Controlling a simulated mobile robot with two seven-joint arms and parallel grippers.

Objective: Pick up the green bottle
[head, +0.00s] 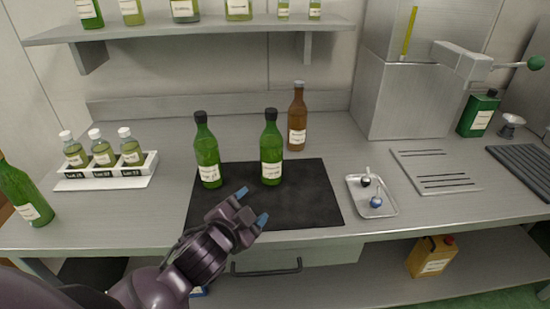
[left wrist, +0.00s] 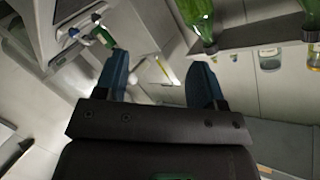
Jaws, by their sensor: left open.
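Two green bottles with white labels and black caps stand upright on the black mat (head: 314,190): the left green bottle (head: 207,158) and the right green bottle (head: 271,155). A third green bottle (head: 20,195) stands at the far left of the bench, cut by the picture edge. My left gripper (head: 252,206) is open and empty, in front of the two bottles near the mat's front edge, apart from both. In the left wrist view its blue-tipped fingers (left wrist: 160,85) are spread with nothing between them. My right gripper is not in view.
A brown bottle (head: 297,120) stands behind the right green bottle. A rack of small sample bottles (head: 108,170) is at left. A small metal tray (head: 354,190) and a slotted plate (head: 435,172) lie at right. A shelf (head: 200,31) with bottles hangs above.

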